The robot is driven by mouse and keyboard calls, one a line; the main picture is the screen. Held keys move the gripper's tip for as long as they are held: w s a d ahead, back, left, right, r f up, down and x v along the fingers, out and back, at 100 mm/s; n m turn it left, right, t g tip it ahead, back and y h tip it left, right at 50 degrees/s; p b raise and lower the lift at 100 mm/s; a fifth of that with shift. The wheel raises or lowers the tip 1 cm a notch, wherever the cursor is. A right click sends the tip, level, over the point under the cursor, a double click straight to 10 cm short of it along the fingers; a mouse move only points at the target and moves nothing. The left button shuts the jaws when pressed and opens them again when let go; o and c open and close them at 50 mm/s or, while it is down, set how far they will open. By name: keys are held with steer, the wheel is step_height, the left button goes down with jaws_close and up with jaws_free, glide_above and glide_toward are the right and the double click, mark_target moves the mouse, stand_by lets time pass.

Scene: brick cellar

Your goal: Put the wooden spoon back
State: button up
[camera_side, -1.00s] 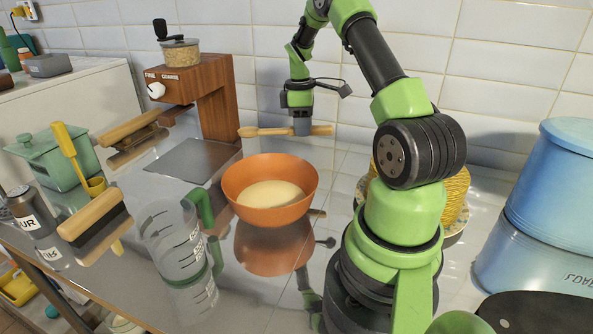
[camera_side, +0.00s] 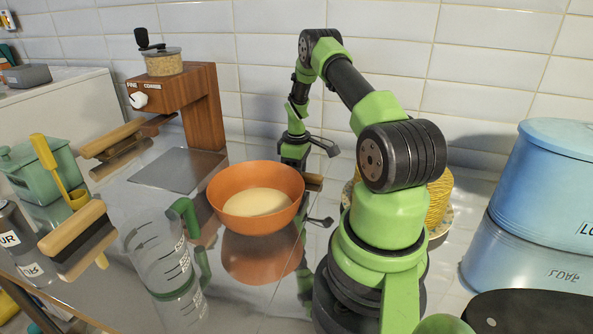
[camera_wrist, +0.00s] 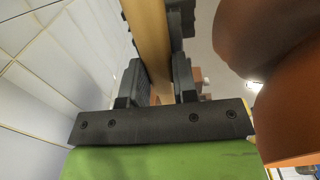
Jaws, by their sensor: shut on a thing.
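In the wrist view the spoon (camera_wrist: 148,38) runs up between the fingers. My gripper (camera_wrist: 160,80) is shut on it. Whether the spoon touches the counter cannot be seen.
The orange bowl (camera_side: 224,201) with pale contents is just in front of my gripper. A clear measuring jug (camera_side: 150,250), a wooden grinder (camera_side: 203,110) and a scraper (camera_side: 75,235) are to the left. The tiled wall (camera_side: 270,60) is behind.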

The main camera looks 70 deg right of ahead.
steer(key=o, duration=0.9)
